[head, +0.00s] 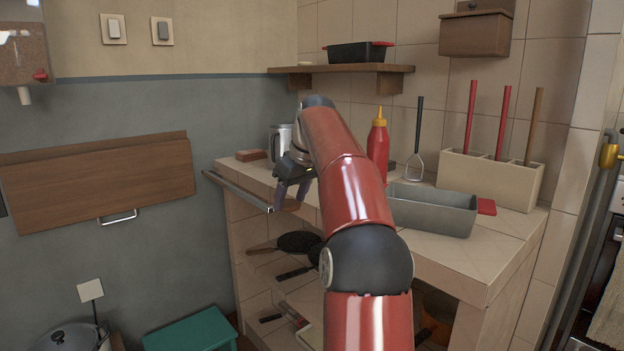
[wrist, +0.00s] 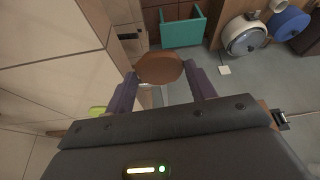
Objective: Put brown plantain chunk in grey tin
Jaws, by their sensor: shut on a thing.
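The brown plantain chunk (wrist: 160,68) is between the two fingertips of my gripper (wrist: 162,76) in the wrist view, and the fingers are shut on it. In the head view my gripper (head: 288,203) points down near the counter's left front edge, with the chunk (head: 292,206) a small brown patch at its fingertips. The grey tin (head: 440,220) is an open rectangular pan on the counter, to the right of my arm. My arm hides the tin's left end. The tin's floor is not clearly seen.
A red squeeze bottle (head: 378,145) stands behind the tin. A cream holder (head: 490,180) with upright handles is behind it to the right. A metal mug (head: 278,140) and a brown block (head: 251,155) are at the back left. A rail (head: 235,190) runs along the counter's left side.

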